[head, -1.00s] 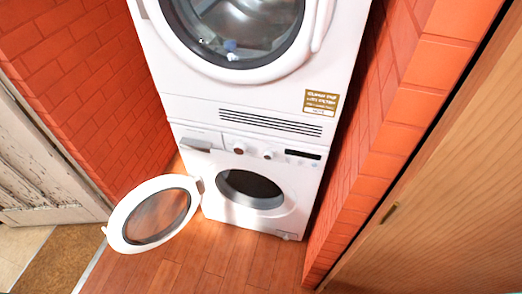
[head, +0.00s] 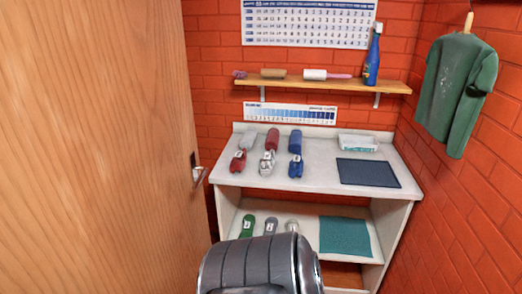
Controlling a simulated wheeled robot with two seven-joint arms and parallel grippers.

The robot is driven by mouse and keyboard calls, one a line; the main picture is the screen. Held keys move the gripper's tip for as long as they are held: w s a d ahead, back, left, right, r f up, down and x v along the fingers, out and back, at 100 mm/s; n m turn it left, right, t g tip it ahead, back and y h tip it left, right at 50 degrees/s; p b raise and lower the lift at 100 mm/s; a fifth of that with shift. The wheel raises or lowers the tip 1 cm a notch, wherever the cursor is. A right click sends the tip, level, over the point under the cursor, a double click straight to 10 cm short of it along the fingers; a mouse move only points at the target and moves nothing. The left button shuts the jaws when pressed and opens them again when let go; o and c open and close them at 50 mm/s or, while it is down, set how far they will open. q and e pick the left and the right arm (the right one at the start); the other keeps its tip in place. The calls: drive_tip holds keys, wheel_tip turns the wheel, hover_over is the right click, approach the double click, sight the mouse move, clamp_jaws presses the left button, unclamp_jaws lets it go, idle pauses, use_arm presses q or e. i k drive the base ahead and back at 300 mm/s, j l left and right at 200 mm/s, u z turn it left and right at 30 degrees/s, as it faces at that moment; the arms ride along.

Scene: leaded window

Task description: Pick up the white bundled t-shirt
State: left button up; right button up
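A whitish bundle (head: 267,162) lies in the front row on the white shelf unit's top (head: 318,180), between a red bundle (head: 238,161) and a blue bundle (head: 295,167). It looks like the white bundled t-shirt, but it is small and I cannot be sure. Behind it lie a pale grey roll (head: 248,140), a red roll (head: 272,138) and a blue roll (head: 296,141). Another pale bundle (head: 292,226) lies on the lower shelf, partly hidden by a grey part of my own arm. Neither of my grippers shows.
Green (head: 247,226) and grey (head: 270,226) bundles and a teal folded cloth (head: 345,237) are on the lower shelf. A dark mat (head: 368,173) and white tray (head: 357,143) are on top. A wooden door (head: 95,150) bounds the left; a green shirt (head: 455,90) hangs right.

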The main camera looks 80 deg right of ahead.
sight(269, 159)
drive_tip(key=z, duration=2.8)
drive_tip(key=i+l+z, duration=0.1)
drive_tip(key=i, duration=0.5)
